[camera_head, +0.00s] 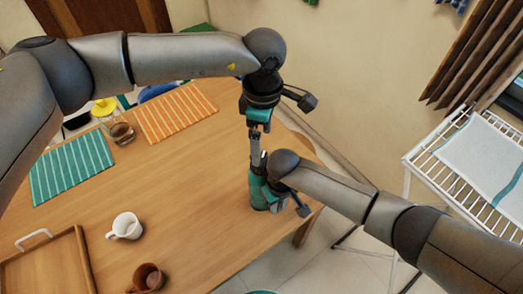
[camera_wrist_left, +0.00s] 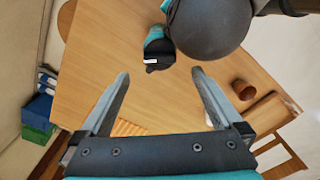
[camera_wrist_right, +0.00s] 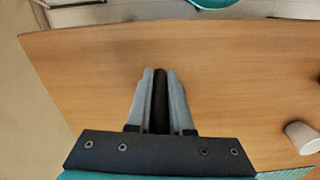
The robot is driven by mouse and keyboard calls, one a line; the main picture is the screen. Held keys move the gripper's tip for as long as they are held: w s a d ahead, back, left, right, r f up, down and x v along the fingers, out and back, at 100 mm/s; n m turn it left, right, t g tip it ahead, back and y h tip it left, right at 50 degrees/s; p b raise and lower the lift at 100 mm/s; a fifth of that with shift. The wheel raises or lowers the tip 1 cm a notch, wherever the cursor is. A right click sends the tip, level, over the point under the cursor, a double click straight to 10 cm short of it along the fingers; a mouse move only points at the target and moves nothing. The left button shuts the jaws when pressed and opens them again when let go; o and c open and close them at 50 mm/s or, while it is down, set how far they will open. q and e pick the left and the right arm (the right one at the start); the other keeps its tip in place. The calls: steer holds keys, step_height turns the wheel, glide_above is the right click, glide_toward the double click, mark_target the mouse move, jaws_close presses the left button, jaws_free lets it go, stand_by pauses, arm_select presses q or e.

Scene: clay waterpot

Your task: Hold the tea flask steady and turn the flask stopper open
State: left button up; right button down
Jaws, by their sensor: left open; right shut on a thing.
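My left gripper (camera_head: 256,155) points down above my right gripper (camera_head: 266,190) near the table's right edge. In the left wrist view its two fingers (camera_wrist_left: 160,72) are spread with nothing between them. Beyond them is a dark and teal part with a white strip (camera_wrist_left: 156,50), beside my right arm; I cannot tell if it is the flask or my gripper. In the right wrist view the right fingers (camera_wrist_right: 160,76) are shut on a narrow dark thing (camera_wrist_right: 161,92), probably the tea flask, seen only as a strip. The stopper cannot be made out.
The wooden table (camera_head: 190,205) is bare left of the grippers. A white cup (camera_head: 126,227), a brown cup (camera_head: 147,278) and a wooden tray (camera_head: 45,268) stand at lower left. Teal (camera_head: 70,168) and orange (camera_head: 176,111) mats lie farther back. A white rack (camera_head: 475,165) stands at right.

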mark_target(262, 160)
arm_select(q)
step_height(262, 160, up, 5)
steer(key=shift+r, duration=0.1)
stand_by(0.3)
steer(key=c, duration=0.3)
steer(key=m, duration=0.3)
steer(key=shift+m, duration=0.4)
steer(key=c, duration=0.5)
steer(key=m, duration=0.4)
steer(key=shift+m, duration=0.3)
step_height(262, 160, down, 12)
steer(key=m, duration=0.9)
steer(key=shift+r+m, duration=0.1)
steer(key=shift+m, duration=0.3)
